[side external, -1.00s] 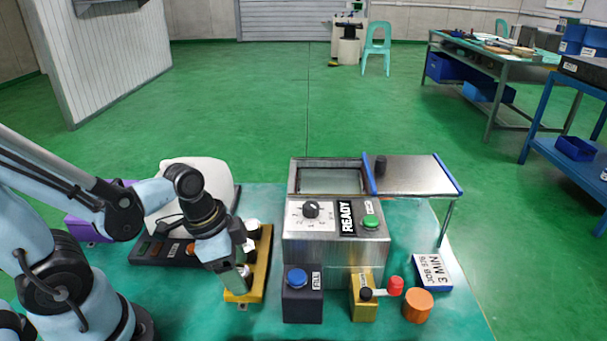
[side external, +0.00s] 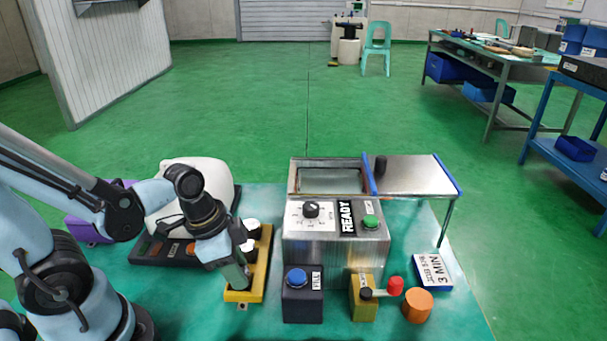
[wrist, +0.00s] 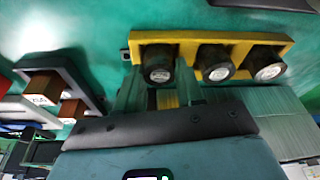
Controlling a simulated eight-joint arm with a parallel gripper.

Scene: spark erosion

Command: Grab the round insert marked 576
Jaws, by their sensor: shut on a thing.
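A yellow rack (wrist: 240,40) holds three dark round inserts with pale marked tops, in a row. In the wrist view my gripper (wrist: 160,78) has its fingers on either side of the leftmost insert (wrist: 158,66), shut on it. That insert appears still at the rack; its mark is too small to read surely. The middle insert (wrist: 214,64) and the right insert (wrist: 268,65) stand free of the fingers. In the side view my gripper (side external: 240,279) is low at the near end of the rack (side external: 262,262) and hides the held insert.
A metal machine (side external: 335,250) with a READY sign and an open top stands right of the rack. A blue-button box (side external: 302,302), a red-knobbed lever block (side external: 363,305), an orange cylinder (side external: 417,307) and a job card (side external: 432,270) lie nearby. A dark tray (side external: 150,248) is at left.

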